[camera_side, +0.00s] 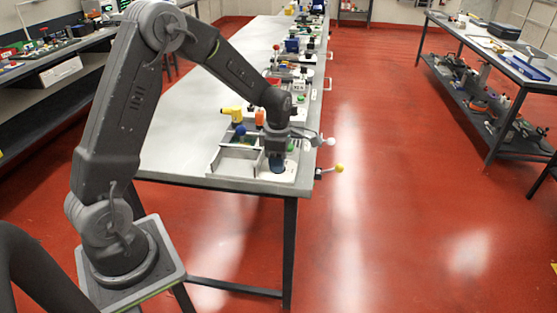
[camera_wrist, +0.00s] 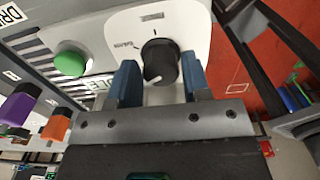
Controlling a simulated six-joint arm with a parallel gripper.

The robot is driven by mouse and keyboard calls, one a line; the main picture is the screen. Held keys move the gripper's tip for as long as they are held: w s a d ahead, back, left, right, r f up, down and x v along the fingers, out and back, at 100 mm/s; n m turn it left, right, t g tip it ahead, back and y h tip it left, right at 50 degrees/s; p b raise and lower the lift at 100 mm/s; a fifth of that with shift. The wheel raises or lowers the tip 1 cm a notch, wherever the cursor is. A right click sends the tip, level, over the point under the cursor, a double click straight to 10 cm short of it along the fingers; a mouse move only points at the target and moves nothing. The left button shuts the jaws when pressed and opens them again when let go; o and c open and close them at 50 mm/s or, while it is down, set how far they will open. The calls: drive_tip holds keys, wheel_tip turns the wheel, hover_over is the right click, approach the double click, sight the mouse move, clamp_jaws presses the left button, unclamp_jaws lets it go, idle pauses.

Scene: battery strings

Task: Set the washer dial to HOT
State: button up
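The washer dial (camera_wrist: 161,60) is a round black knob with a white pointer mark on its lower-left part in the wrist view. It sits on a white plate (camera_wrist: 198,32) with small labels around it; one at its left seems to read "Delicate", and the others are too small to read. My gripper (camera_wrist: 159,68) has its two blue fingers apart, one on each side of the dial. I cannot tell whether either finger touches it. In the side view my gripper (camera_side: 277,164) points down at the table's near right corner and hides the dial.
A yellow ball-ended lever (camera_side: 339,168) and a white one (camera_side: 331,141) stick out past the table's right edge. Several panels line the table behind.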

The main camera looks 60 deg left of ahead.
drive_tip(key=shift+o, duration=1.1)
drive_tip(key=shift+r, duration=1.75)
